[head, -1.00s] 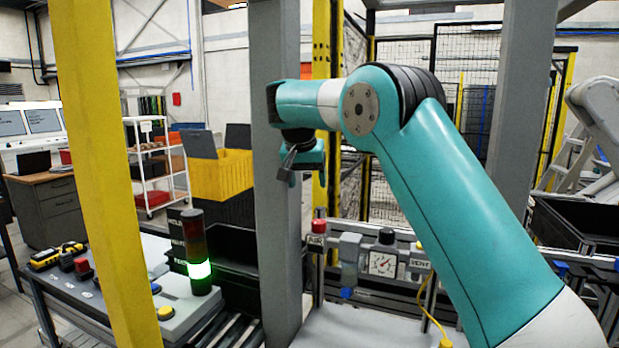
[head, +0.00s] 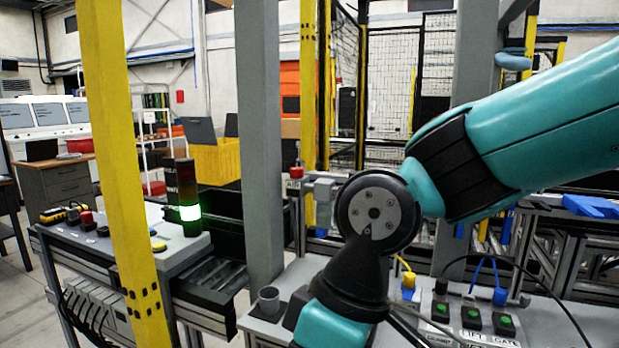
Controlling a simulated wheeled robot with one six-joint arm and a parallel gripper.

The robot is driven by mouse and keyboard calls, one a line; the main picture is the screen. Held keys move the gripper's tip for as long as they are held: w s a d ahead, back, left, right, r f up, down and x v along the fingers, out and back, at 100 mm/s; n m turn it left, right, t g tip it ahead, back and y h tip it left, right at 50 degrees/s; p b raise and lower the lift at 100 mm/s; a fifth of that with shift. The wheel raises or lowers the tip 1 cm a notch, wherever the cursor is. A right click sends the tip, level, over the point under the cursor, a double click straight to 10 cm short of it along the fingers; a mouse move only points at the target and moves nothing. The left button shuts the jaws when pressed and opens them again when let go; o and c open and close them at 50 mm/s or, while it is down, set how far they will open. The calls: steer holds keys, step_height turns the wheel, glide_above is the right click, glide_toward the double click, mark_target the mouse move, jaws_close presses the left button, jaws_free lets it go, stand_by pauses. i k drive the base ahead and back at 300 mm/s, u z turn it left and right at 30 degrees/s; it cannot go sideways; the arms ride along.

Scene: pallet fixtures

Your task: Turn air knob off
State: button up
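The air knob (head: 296,172) is a small red knob on a grey stem in the head view, left of centre. A white label (head: 293,185), partly cut off from sight, is just below it. A grey fitting (head: 318,188) is to its right. My arm's dark wrist joint stands in front of the area to the right of the knob and hides the gauge and the vent label. The arm bends down to the bottom edge of the picture. My gripper is not in view, so its state does not show.
A grey post (head: 262,140) and a yellow post (head: 125,170) stand left of the knob. A lit green stack light (head: 189,212) stands on the left bench. Green buttons (head: 471,318) and blue and yellow cables are at lower right. Several blue parts lie at far right.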

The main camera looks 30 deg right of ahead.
mark_target(295, 172)
steer(key=z, duration=0.3)
steer(key=i, duration=1.1)
steer(key=z, duration=0.25)
